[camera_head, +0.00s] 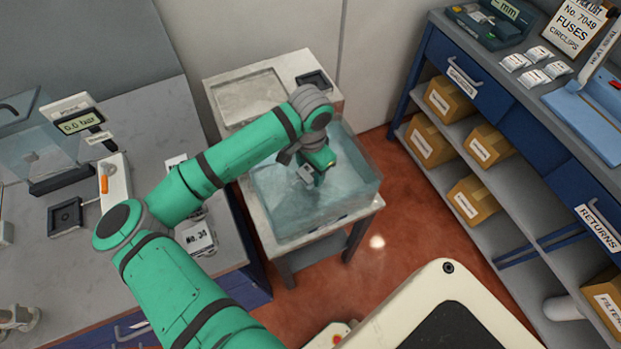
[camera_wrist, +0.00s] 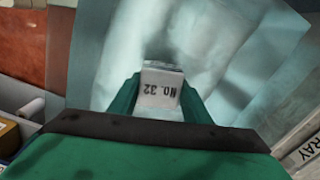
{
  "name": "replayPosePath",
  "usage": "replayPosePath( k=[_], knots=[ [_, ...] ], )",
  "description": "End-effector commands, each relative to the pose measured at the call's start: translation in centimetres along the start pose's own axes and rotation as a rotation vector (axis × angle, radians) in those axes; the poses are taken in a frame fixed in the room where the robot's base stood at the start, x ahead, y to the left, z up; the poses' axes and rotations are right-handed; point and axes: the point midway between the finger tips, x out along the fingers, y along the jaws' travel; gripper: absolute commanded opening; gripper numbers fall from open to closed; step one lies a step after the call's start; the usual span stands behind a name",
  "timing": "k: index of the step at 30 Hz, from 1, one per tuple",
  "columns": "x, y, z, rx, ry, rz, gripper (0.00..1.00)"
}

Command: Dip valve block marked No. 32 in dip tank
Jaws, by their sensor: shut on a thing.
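My gripper (camera_head: 318,178) is over the clear dip tank (camera_head: 350,200), within its walls as seen from the head camera. It is shut on a pale valve block (camera_wrist: 160,88) marked No. 32, which reads upside down in the wrist view. The tank holds pale bluish liquid. I cannot tell whether the block touches the liquid. The tank's glassy walls (camera_wrist: 100,60) surround the block in the wrist view.
The tank stands on a grey table with a shallow tray (camera_head: 248,98) at its back. On the left bench, another block marked No. 30 or similar (camera_head: 197,238) sits near my arm. A blue shelf unit with cardboard boxes (camera_head: 430,140) stands at right. Red floor lies between.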

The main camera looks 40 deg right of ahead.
Motion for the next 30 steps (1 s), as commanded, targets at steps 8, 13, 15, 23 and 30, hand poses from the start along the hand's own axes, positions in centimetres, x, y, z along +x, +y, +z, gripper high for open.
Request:
replayPosePath(
  k=[8, 13, 15, 23, 30],
  knots=[
    [-4.5, 0.0, 0.0, 0.001, 0.001, -0.001, 0.00],
    [-6.2, 0.0, -0.1, 0.002, 0.001, -0.002, 0.00],
    [-6.8, 0.0, 0.0, 0.001, 0.001, -0.002, 0.00],
    [-8.6, 0.0, 0.0, 0.001, 0.001, -0.001, 0.00],
    [-10.1, 0.0, 0.0, 0.002, 0.001, -0.001, 0.00]
  ],
)
